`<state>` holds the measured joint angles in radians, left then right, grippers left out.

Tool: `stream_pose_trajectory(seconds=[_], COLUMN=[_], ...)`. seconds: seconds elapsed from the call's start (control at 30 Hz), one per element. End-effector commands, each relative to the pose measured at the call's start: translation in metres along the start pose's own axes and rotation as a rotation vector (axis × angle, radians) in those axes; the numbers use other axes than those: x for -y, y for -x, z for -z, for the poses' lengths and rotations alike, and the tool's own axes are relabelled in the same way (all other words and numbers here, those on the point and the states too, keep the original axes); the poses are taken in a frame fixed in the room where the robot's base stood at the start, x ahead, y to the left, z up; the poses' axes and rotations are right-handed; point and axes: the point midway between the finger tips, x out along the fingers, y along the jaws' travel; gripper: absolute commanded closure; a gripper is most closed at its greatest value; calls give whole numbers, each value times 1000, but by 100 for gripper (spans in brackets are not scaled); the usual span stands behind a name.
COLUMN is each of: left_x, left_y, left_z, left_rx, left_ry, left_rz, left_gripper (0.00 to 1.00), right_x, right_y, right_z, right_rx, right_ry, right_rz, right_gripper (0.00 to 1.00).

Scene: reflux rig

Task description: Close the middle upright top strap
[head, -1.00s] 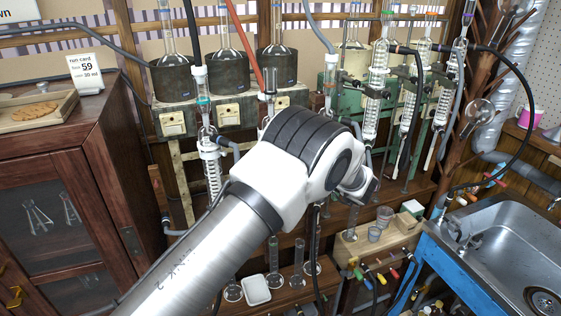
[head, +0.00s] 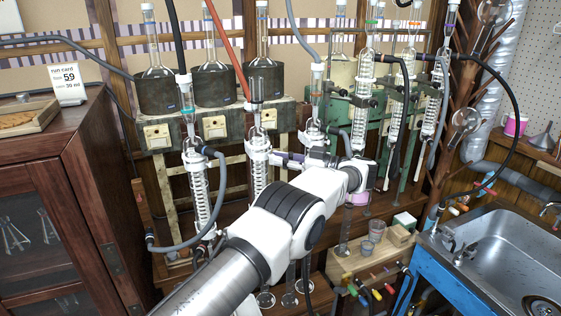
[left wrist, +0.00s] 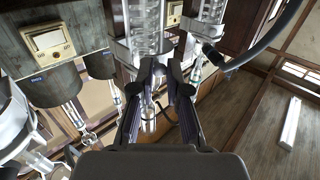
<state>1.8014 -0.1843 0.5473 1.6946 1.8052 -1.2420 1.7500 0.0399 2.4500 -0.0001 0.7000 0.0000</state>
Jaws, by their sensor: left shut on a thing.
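The middle upright (head: 259,182) of the left-hand row holds a clear glass condenser with a coil and a pale collar (head: 258,147) near its top. My left arm reaches across in front of the rig. My left gripper (head: 279,158) points left at this collar, its fingers close against it. In the left wrist view its two dark fingers (left wrist: 163,68) meet in front of a condenser (left wrist: 147,25). They are shut on a small part there, which looks to be the top strap; the fingers mostly hide it. My right gripper is not in view.
A left condenser (head: 197,185) with a grey hose stands beside the middle one. Another upright (head: 316,105) is close on the right, behind my wrist. Dark heating mantles (head: 214,86) sit behind. A sink (head: 500,250) and a wooden cabinet (head: 110,165) flank the rig.

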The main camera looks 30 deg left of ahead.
Motion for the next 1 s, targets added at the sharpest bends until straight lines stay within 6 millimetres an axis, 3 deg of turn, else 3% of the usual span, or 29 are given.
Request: stream_pose_trajectory(seconds=[0.23,0.3,0.33,0.7,1.0], left_x=[0,0,0,0,0], left_y=[-1,-1,-1,0,-1], left_z=[1,1,1,7,70], left_rx=[-1,-1,-1,-1,0], left_ry=[2,2,2,3,5], left_rz=[-1,-1,-1,-1,-1], left_gripper=[100,68,60,60,60], right_x=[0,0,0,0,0], right_y=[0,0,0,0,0], right_z=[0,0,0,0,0], right_rx=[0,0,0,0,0], right_ry=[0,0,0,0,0], right_rz=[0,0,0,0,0], right_gripper=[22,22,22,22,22])
